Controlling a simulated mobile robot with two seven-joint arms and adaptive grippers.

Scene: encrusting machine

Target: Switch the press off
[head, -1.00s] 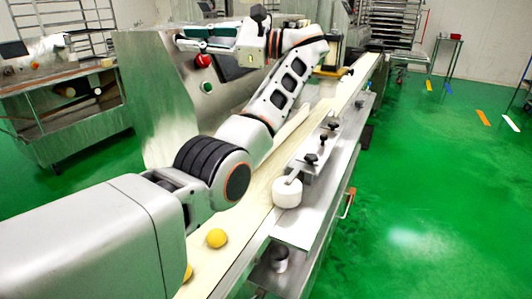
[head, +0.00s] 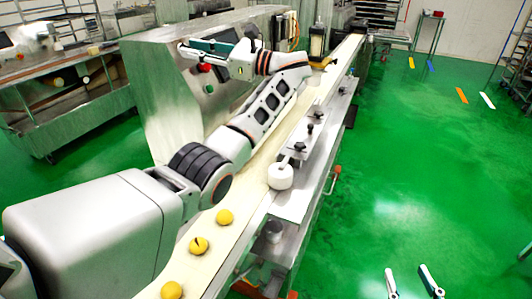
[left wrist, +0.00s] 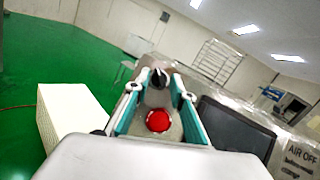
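The press is a steel machine (head: 150,85) with a sloped front behind the conveyor. A red button (head: 205,68) and a green button (head: 209,89) sit on its front. My left gripper (head: 187,49) is open and empty, by the red button in the head view. In the left wrist view the red button (left wrist: 158,121) shows between the teal-padded fingers of the left gripper (left wrist: 158,86). I cannot tell whether a finger touches it. My right gripper (head: 407,270) is open and empty over the green floor at the bottom.
The conveyor belt (head: 254,175) runs beneath my left arm, with several yellow balls (head: 224,217) on it. A white roller (head: 280,176) and black knobs line its right side. In the left wrist view a dark screen (left wrist: 235,128) stands right of the red button.

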